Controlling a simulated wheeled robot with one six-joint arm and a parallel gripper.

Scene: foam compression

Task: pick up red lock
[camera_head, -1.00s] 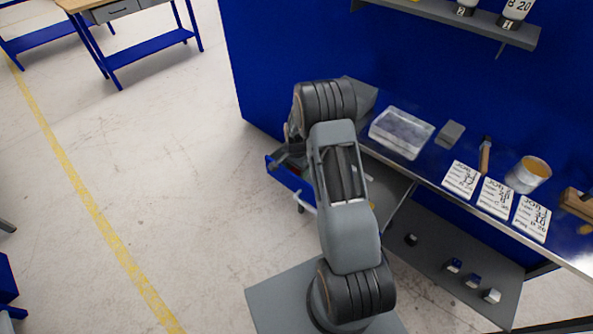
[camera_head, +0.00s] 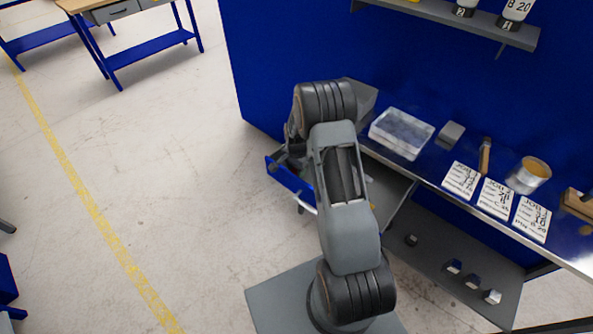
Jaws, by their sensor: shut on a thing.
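No red lock can be made out in the head view. My gripper (camera_head: 289,160) shows only in part, dark and small, beyond the far end of my arm. It is at the open blue drawer (camera_head: 283,178), under the left end of the workbench. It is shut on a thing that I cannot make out. Its fingertips and most of the drawer's inside are hidden by my arm.
The workbench holds a clear box (camera_head: 401,133), a grey block (camera_head: 450,134), a brush (camera_head: 485,156), a tin (camera_head: 529,175) and job cards (camera_head: 495,197). Small blocks lie on the lower shelf (camera_head: 430,258). The floor (camera_head: 180,170) at left is clear.

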